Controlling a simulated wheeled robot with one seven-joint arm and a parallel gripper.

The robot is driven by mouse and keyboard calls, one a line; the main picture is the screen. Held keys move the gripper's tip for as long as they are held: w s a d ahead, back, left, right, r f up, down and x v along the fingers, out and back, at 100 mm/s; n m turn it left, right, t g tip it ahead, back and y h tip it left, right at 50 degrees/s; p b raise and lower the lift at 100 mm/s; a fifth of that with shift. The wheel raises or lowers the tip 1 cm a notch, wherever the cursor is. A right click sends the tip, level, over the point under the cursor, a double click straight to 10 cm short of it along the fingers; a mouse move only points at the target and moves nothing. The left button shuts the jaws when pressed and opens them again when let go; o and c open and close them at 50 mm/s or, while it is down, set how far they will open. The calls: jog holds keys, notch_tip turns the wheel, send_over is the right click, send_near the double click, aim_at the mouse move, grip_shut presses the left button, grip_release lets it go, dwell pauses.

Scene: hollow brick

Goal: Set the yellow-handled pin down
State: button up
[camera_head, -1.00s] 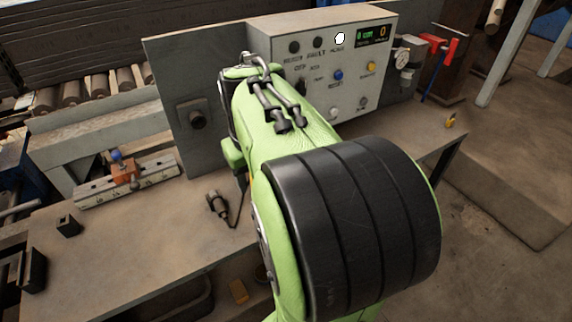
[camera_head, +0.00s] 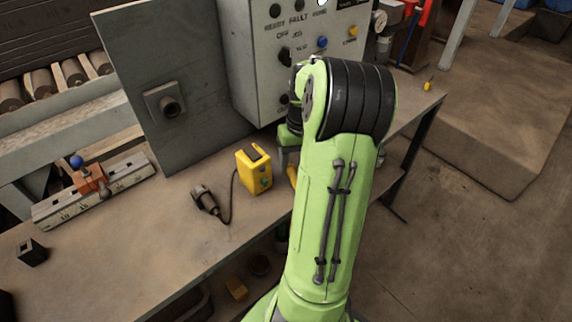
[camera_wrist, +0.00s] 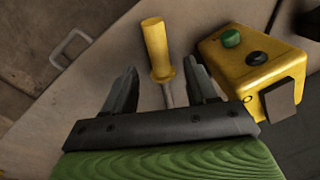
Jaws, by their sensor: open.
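The yellow-handled pin (camera_wrist: 156,50) shows in the wrist view, its handle pointing away from me and its grey shaft running back between my fingers. My gripper (camera_wrist: 161,72) is open, one finger on each side of the pin with gaps visible. The pin appears to be at the bench top; whether it rests fully on it I cannot tell.
A yellow button box (camera_head: 254,172) stands close to my gripper, at the right in the wrist view (camera_wrist: 250,62). A dark cabled connector (camera_head: 207,202) lies left of it. The grey control cabinet (camera_head: 255,60) stands behind.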

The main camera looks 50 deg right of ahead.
aim_at(294, 173)
notch_tip(294, 173, down, 5)
jog(key=shift+w+a+r+b, duration=0.1)
jog(key=shift+w+r+b, duration=0.1)
jog(key=shift+b, duration=0.75)
jog(key=shift+r, duration=0.15)
grip_shut()
jog(key=shift+r, duration=0.1)
